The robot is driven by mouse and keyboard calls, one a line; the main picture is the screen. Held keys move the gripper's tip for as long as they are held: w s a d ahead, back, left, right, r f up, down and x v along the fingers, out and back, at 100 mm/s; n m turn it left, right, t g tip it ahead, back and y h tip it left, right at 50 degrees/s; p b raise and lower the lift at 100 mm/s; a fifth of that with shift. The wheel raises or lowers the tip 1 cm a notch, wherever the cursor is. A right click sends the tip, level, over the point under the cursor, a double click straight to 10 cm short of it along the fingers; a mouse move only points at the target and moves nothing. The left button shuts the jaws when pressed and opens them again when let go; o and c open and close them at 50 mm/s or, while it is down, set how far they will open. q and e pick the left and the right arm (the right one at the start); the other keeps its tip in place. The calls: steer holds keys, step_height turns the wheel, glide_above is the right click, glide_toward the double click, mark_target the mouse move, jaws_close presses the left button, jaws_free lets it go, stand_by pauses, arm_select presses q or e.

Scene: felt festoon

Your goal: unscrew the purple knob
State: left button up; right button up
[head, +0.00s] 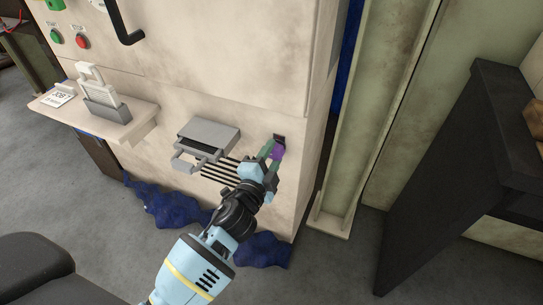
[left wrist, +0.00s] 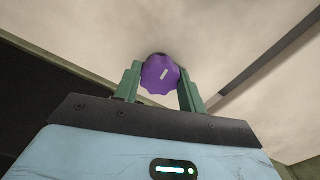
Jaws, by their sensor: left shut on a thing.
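The purple knob (head: 277,152) sits low on the right part of the beige machine's front panel. In the left wrist view the knob (left wrist: 161,74) is round with a scalloped rim and a short pale mark on its face. My left gripper (head: 271,152) reaches up to it from below. Its two green fingers (left wrist: 160,86) stand on either side of the knob and are shut on it. A dark patch shows on the panel just above the knob. The knob's back is hidden. My right gripper is not in view.
Left of the knob, a grey drawer-like box (head: 209,133) juts out above dark vent slots (head: 225,172). A shelf (head: 140,122) projects further left. Blue cloth (head: 262,249) lies along the machine's foot. A dark panel (head: 440,190) stands at the right, with grey floor between.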

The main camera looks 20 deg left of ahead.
arm_select(q)
steer(key=shift+d, duration=0.1)
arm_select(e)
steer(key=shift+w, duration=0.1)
arm_select(q)
steer(key=o, duration=1)
steer(key=shift+c, duration=0.2)
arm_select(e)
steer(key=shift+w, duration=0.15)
arm_select(q)
steer(key=s, duration=0.8)
steer(key=shift+p, duration=0.4)
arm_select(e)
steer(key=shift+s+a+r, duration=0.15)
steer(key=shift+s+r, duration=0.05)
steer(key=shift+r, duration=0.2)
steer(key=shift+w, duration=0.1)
